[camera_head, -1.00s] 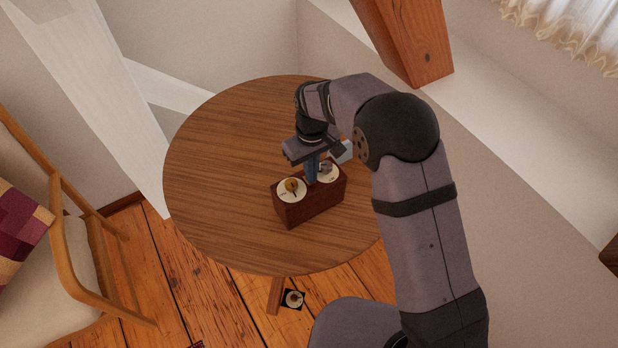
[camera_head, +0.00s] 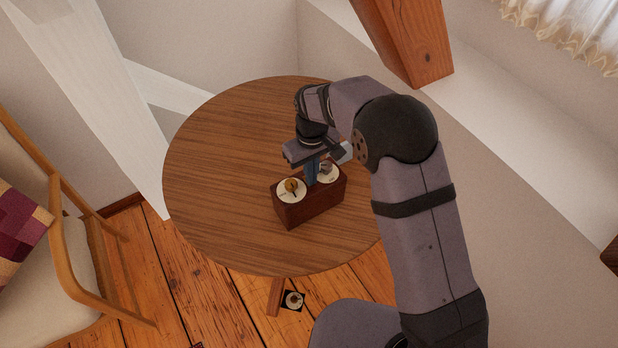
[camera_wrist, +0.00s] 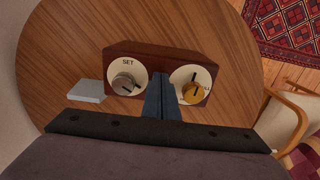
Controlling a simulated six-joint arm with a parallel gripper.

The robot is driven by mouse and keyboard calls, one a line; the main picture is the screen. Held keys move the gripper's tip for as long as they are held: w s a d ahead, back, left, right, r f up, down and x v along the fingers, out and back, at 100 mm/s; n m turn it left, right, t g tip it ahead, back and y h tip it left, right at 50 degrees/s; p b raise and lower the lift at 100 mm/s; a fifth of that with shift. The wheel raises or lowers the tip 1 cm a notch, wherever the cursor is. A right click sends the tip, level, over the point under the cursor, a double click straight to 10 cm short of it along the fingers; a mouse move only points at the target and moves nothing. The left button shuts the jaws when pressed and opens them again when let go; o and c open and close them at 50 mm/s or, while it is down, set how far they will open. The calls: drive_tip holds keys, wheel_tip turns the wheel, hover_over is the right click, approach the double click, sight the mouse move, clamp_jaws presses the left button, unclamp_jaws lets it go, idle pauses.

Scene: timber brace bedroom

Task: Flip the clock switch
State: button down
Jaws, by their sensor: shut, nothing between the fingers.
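A dark red-brown wooden clock box (camera_head: 310,207) stands on the round table. Its upper face carries two cream dials. One dial, marked SET, has a grey knob (camera_wrist: 123,84); in the head view this knob (camera_head: 326,167) is partly behind my fingers. The other dial has a brass-coloured knob (camera_head: 291,186), and it also shows in the wrist view (camera_wrist: 193,91), its lettering partly hidden. My gripper (camera_head: 311,180) is shut and empty, its blue fingers (camera_wrist: 162,82) pointing down at the box between the two dials. I cannot tell whether the fingertips touch the box.
The round wooden table (camera_head: 215,180) is clear to the left of the box. A small light grey block (camera_wrist: 86,91) lies beside the box. A wooden armchair (camera_head: 70,240) stands at the left, and a timber post (camera_head: 405,40) rises behind the table.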

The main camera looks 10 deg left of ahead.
wheel_tip(320, 180, up, 7)
drive_tip(key=p, duration=0.5)
idle(0.3)
drive_tip(key=shift+f, duration=0.1)
idle(0.4)
drive_tip(key=s+d+f+m+g+h, duration=0.1)
drive_tip(key=s+d+f+m+g, duration=0.2)
drive_tip(key=s+d, duration=0.95)
drive_tip(key=s+d+r+m, duration=0.3)
drive_tip(key=s+d+r, duration=0.1)
drive_tip(key=s+d, duration=0.5)
drive_tip(key=w+d+r+m+t+y, duration=0.1)
drive_tip(key=w+d+r+m+t, duration=0.2)
drive_tip(key=d+r, duration=0.2)
drive_tip(key=shift+d, duration=0.2)
drive_tip(key=c, duration=2.4)
unclamp_jaws()
drive_tip(key=shift+c, duration=0.2)
